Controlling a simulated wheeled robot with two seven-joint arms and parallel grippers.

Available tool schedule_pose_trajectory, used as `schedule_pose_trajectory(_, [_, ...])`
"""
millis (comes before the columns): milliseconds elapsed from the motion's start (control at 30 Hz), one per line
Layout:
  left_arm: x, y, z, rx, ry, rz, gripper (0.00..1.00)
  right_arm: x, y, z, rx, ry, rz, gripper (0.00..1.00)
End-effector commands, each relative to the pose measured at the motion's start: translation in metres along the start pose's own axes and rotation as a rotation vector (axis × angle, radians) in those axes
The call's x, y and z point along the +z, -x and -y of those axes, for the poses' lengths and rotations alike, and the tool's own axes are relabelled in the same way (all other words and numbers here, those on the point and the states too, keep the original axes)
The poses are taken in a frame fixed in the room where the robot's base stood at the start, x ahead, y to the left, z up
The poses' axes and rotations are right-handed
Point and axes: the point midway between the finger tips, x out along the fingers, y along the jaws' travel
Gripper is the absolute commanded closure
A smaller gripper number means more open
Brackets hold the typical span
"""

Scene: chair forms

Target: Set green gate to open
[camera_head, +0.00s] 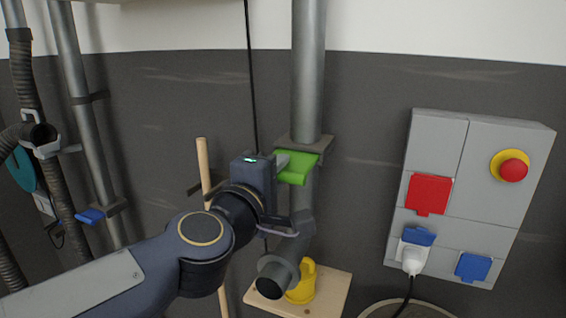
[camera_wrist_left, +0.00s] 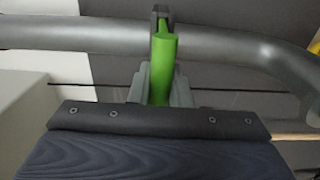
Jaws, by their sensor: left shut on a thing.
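The green gate (camera_head: 297,166) is a flat green plate at a grey collar on the vertical metal pipe (camera_head: 308,75), and it sticks out to the left of the pipe. My left gripper (camera_head: 283,163) reaches it from the left and is shut on its near end. In the left wrist view the green gate (camera_wrist_left: 163,65) stands between my gripper fingers (camera_wrist_left: 160,85), with the grey pipe (camera_wrist_left: 80,35) running across behind it. My right gripper is in neither view.
A blue gate (camera_head: 90,215) sits on another pipe at left. A grey socket panel (camera_head: 470,190) with a red stop button (camera_head: 513,169) is on the right wall. A wooden stick (camera_head: 204,170) stands behind my arm. A wooden board (camera_head: 330,292) with a yellow fitting (camera_head: 303,285) lies below.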

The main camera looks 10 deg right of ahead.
Motion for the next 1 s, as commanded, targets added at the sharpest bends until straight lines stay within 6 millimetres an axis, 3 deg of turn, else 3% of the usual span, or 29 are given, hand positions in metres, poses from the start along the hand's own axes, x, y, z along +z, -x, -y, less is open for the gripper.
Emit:
schedule_pose_trajectory(367, [0.001, 0.007, 0.001, -0.001, -0.001, 0.002, 1.00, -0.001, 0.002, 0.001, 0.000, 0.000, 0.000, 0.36])
schedule_pose_trajectory(400, [0.001, 0.007, 0.001, -0.001, -0.001, 0.002, 0.82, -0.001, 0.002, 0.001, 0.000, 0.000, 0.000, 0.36])
schedule_pose_trajectory(567, [0.001, 0.007, 0.001, 0.000, -0.001, 0.002, 0.63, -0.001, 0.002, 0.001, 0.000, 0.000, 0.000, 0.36])
schedule_pose_trajectory(833, [0.000, 0.008, -0.001, 0.001, 0.000, 0.001, 0.63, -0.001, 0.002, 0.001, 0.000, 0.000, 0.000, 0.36])
schedule_pose_trajectory(1000, [0.000, 0.027, -0.003, 0.003, 0.003, 0.001, 0.63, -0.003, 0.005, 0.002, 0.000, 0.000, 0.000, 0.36])
